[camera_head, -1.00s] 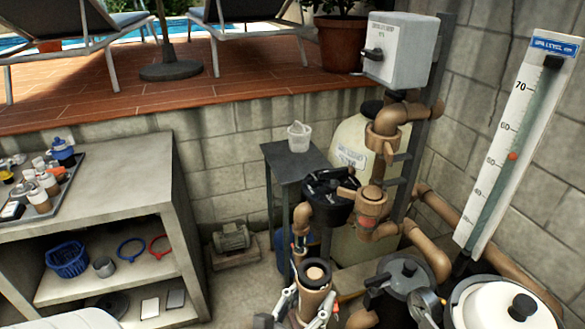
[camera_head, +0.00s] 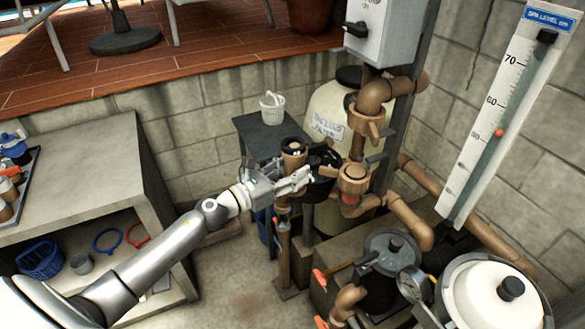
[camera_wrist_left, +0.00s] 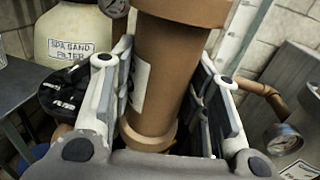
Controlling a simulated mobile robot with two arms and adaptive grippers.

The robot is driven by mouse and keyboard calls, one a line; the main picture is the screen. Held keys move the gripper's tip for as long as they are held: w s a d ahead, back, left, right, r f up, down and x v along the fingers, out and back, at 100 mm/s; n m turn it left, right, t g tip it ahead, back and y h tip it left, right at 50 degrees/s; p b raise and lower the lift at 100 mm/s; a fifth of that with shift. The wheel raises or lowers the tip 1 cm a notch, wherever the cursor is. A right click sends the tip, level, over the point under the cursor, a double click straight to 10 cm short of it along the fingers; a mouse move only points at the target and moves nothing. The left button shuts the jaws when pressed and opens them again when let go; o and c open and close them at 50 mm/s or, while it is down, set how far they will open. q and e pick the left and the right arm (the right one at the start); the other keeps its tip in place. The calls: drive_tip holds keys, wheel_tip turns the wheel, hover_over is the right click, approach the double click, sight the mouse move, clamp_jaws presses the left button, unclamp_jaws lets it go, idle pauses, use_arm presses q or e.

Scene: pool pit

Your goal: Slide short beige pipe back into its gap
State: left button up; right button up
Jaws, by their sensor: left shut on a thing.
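The short beige pipe (camera_head: 293,160), a tan-brown tube with a wider collar and dark opening on top, is upright in the head view, in front of the black valve (camera_head: 322,178). My left gripper (camera_head: 294,180) comes in from the left and is shut on it. In the left wrist view the pipe (camera_wrist_left: 165,75) fills the space between the fingers, and a white label shows on its side. A vertical brown pipe (camera_head: 283,240) stands below the gripper. The gap itself and the held pipe's lower end are hidden in the head view. My right gripper is not in view.
The cream sand filter (camera_head: 328,125) and a dark side table (camera_head: 262,133) with a white basket (camera_head: 272,107) stand behind. Brown pipework (camera_head: 410,222) and a black-lidded pump (camera_head: 392,262) are right. A concrete bench (camera_head: 85,175) is left. Some floor is clear in front.

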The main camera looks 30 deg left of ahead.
use_arm(q)
drive_tip(key=shift+x, duration=0.8)
drive_tip(key=w+d+f, duration=0.1)
drive_tip(key=w+d, duration=0.5)
drive_tip(key=w, duration=0.1)
drive_tip(key=shift+w+d, duration=0.2)
drive_tip(key=shift+w, duration=0.2)
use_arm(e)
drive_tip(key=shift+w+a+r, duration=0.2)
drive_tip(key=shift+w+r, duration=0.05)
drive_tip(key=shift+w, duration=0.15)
use_arm(q)
drive_tip(key=shift+f, duration=0.15)
drive_tip(key=shift+s, duration=0.1)
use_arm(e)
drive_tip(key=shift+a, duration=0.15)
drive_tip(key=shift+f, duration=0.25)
use_arm(q)
drive_tip(key=shift+w+d, duration=0.2)
drive_tip(key=shift+w, duration=0.1)
idle(0.6)
drive_tip(key=shift+w+d+b, duration=0.35)
drive_tip(key=shift+w+d, duration=0.4)
drive_tip(key=shift+w, duration=0.15)
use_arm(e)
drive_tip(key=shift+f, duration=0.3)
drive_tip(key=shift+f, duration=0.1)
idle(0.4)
